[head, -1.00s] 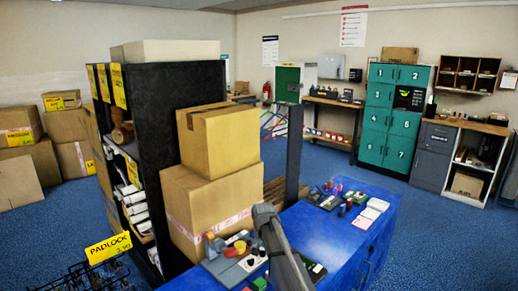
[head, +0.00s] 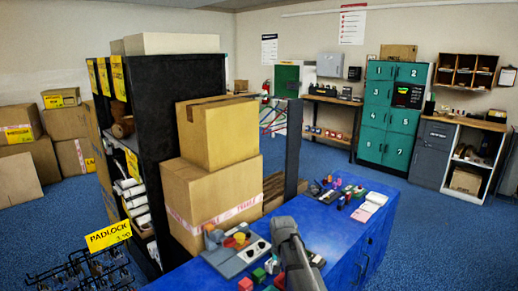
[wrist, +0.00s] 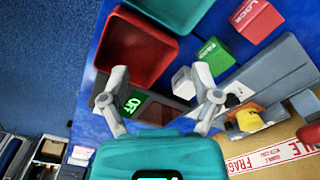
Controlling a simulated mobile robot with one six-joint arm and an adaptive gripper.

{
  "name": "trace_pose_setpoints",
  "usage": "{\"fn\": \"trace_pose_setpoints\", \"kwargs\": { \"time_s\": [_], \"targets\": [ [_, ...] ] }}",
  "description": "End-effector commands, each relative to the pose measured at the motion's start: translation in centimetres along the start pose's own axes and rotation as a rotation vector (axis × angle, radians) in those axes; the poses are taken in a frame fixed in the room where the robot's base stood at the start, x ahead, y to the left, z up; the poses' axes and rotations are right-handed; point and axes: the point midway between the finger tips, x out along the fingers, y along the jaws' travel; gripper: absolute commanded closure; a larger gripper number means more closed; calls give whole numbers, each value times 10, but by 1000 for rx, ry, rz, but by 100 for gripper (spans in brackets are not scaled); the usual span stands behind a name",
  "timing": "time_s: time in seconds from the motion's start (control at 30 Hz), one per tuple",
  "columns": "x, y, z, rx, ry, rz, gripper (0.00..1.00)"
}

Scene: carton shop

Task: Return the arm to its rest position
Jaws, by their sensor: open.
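My arm (head: 291,258) reaches up from the bottom of the head view, over the blue counter (head: 345,228). The gripper end is out of that view. In the wrist view my gripper (wrist: 161,99) has its two fingers spread wide apart with nothing held between them. Beyond the gap, a grey device with a lit green display (wrist: 134,103) shows on the counter side. I cannot tell the distance from the fingers to it.
The wrist view shows a red tray (wrist: 140,50), a red box (wrist: 256,20), a green box (wrist: 214,55) and a white cube (wrist: 183,82). In the head view, stacked cartons (head: 213,190) stand left of my arm. Blue floor (head: 440,235) is open at right.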

Motion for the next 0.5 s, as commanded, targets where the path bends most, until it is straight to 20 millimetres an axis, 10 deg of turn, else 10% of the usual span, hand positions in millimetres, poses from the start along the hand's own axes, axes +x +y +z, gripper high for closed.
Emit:
{"fn": "trace_pose_setpoints", "kwargs": {
  "time_s": [0.5],
  "targets": [
    [53, 96, 117, -126, 0, 0, 20]
  ]
}}
